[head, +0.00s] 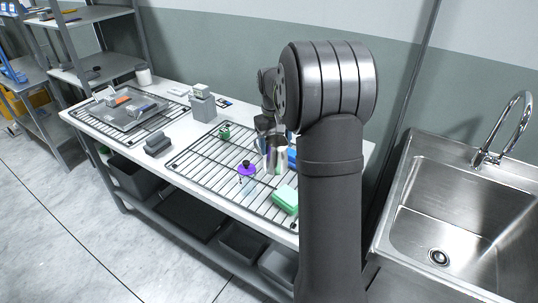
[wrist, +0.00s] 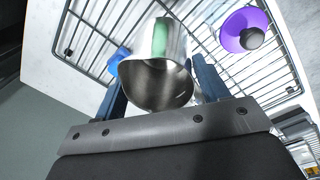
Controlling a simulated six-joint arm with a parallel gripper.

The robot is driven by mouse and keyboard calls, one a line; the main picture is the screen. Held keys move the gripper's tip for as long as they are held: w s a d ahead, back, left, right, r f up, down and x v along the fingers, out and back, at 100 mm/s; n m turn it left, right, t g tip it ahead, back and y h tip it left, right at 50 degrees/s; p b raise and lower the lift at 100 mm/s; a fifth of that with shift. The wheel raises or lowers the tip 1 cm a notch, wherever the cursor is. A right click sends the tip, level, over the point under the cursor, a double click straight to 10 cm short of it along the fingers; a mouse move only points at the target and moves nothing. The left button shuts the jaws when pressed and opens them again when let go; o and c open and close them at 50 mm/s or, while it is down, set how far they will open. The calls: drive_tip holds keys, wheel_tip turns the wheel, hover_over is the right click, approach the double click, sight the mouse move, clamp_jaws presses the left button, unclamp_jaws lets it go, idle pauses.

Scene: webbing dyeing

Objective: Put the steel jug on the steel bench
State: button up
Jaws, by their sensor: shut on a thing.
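The steel jug (wrist: 155,85) is a shiny open-topped metal vessel, its mouth facing the camera in the wrist view. My gripper (wrist: 158,72) is shut on it, with a blue finger on either side. In the head view the jug (head: 275,155) is over the wire rack on the white-topped table, partly hidden by my arm. I cannot tell whether it touches the rack. A steel sink unit (head: 405,185) stands at the right; a bench named as steel is not otherwise clear.
The wire rack (head: 205,165) carries a purple item (head: 246,170), a green-and-white block (head: 286,199) and a small green item (head: 224,131). A grey tray (head: 128,112) lies at the table's far left, near dark blocks (head: 158,144). A faucet (head: 513,125) rises over the sink basin.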

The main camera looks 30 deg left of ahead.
drive_tip(key=shift+s+a+f, duration=0.1)
drive_tip(key=shift+a+f, duration=0.55)
drive_tip(key=shift+a, duration=0.35)
drive_tip(key=shift+f, duration=1.9)
drive_tip(key=shift+f, duration=0.1)
drive_tip(key=o, duration=1.5)
drive_tip(key=r, duration=1.1)
drive_tip(key=shift+s+a+r, duration=0.15)
drive_tip(key=shift+s+r, duration=0.15)
drive_tip(key=shift+r, duration=0.2)
drive_tip(key=c, duration=0.4)
drive_tip(key=shift+r, duration=0.1)
drive_tip(key=c, duration=0.7)
